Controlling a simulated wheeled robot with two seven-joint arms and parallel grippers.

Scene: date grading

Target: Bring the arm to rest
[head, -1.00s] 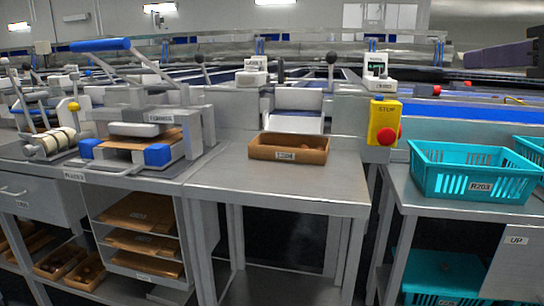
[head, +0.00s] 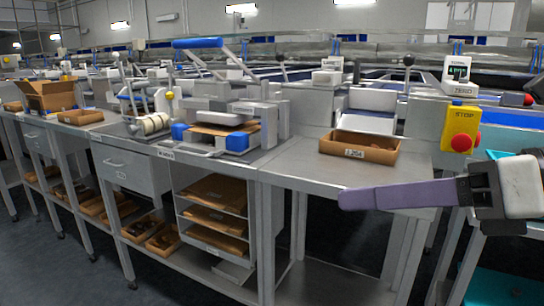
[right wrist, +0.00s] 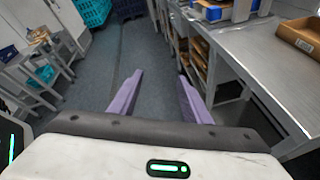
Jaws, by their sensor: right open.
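My right gripper (head: 345,200) comes in from the right in the head view, with its purple fingers pointing left in front of the middle table. In the right wrist view its two purple fingers (right wrist: 162,98) stand apart with nothing between them, over the grey floor. It is open and empty and touches nothing that I can see. My left gripper is in neither view now.
A brown box (head: 359,146) sits on the metal table (head: 300,170), whose top is otherwise clear. A press with blue parts (head: 238,140) stands to its left. A yellow stop box (head: 461,127) and a teal crate (head: 500,154) are at the right. The floor at left is clear.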

